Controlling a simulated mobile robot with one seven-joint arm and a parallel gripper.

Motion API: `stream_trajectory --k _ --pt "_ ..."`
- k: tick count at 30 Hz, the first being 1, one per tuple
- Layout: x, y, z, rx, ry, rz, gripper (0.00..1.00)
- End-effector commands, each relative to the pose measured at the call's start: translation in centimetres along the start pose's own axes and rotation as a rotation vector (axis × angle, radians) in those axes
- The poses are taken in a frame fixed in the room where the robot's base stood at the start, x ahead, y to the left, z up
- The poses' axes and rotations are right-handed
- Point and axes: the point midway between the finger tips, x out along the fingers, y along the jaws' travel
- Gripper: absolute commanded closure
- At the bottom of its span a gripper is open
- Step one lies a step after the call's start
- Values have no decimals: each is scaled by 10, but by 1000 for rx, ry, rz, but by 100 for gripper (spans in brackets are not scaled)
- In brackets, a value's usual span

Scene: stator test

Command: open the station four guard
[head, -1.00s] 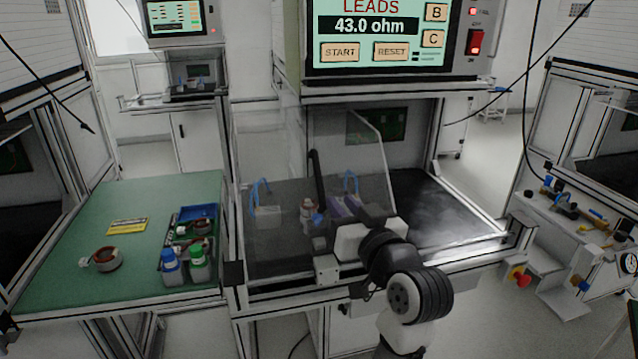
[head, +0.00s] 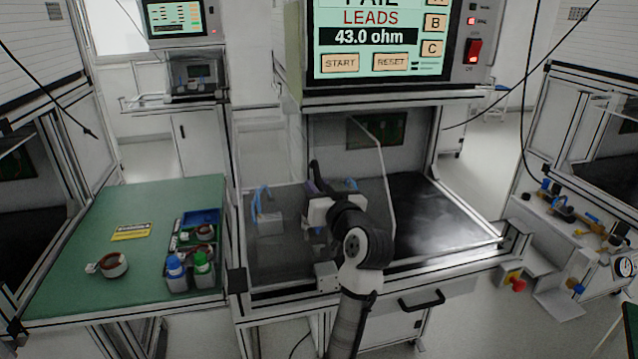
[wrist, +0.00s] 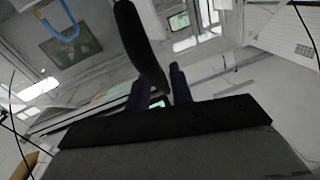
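The station four guard (head: 386,165) is a clear panel over the middle bench, below the tester showing 43.0 ohm. Its slanted right edge is visible. A dark curved bar, which looks like the guard's handle (head: 317,172), stands at its front; it looms large in the wrist view (wrist: 140,45). My gripper (head: 312,190) is at this bar. In the wrist view, my gripper's two dark blue fingers (wrist: 161,92) lie around or close beside the bar's lower end. Whether they touch or clamp it cannot be told. My wrist hides part of the bench behind it.
A grey block with a blue loop (head: 268,222) sits on the bench behind the panel. The green table (head: 70,260) at left holds a copper-wound ring (head: 114,266) and a parts tray (head: 192,286) with bottles. A drawer handle (head: 424,302) is at the bench front.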

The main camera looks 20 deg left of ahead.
Motion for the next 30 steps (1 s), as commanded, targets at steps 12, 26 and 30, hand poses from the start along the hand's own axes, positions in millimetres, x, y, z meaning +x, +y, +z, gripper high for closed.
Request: stream_trajectory --k 12,26,30 --pt "4 0 0 -1 0 0 88" --pt "3 3 0 -1 0 1 100" --pt "1 17 -2 0 0 4 100"
